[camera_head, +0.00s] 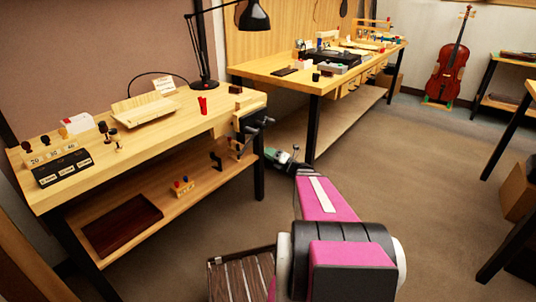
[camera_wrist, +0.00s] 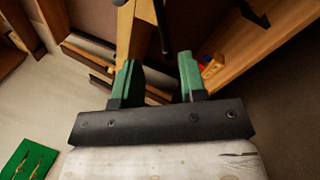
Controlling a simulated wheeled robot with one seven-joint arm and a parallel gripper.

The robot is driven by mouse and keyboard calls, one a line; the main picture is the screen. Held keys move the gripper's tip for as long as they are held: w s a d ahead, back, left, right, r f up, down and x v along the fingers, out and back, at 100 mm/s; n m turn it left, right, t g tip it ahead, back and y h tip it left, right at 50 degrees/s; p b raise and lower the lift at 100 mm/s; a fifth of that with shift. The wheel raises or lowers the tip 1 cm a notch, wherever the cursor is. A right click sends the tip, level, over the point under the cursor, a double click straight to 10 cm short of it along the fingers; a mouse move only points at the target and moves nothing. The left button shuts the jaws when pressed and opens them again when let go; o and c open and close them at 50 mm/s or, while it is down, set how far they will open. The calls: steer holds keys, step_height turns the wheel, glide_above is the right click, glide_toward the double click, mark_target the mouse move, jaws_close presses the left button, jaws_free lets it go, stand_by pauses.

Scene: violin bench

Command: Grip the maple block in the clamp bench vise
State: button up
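The clamp bench vise (camera_head: 252,121) is a dark fitting at the right end of the left workbench (camera_head: 60,195). Its jaw gap is too small to make out. I cannot identify the maple block with certainty; a small brown block (camera_head: 236,90) lies on the bench top near the vise. My gripper (camera_head: 288,160) is beyond the bench's right end, lower than the top and apart from the vise. In the wrist view, the two green fingers of my gripper (camera_wrist: 158,80) stand apart with nothing visibly held between them. Pale wood shows behind them.
A black lamp (camera_head: 205,82), a pale wooden cradle (camera_head: 145,110) and a red cup (camera_head: 202,105) stand on the left bench. A second bench (camera_head: 300,82) is behind my gripper. Open floor (camera_head: 400,150) lies to the right.

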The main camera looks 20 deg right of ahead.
jaws_close()
step_height(320, 180, down, 8)
steer(key=w+d+n+y, duration=0.1)
steer(key=d+n+y, duration=0.25)
steer(key=n, duration=1.65)
steer(key=s+r+x, duration=0.1)
steer(key=s+x, duration=0.1)
steer(key=x, duration=1.1)
steer(key=shift+a+r+g, duration=0.3)
steer(key=shift+a+r, duration=0.1)
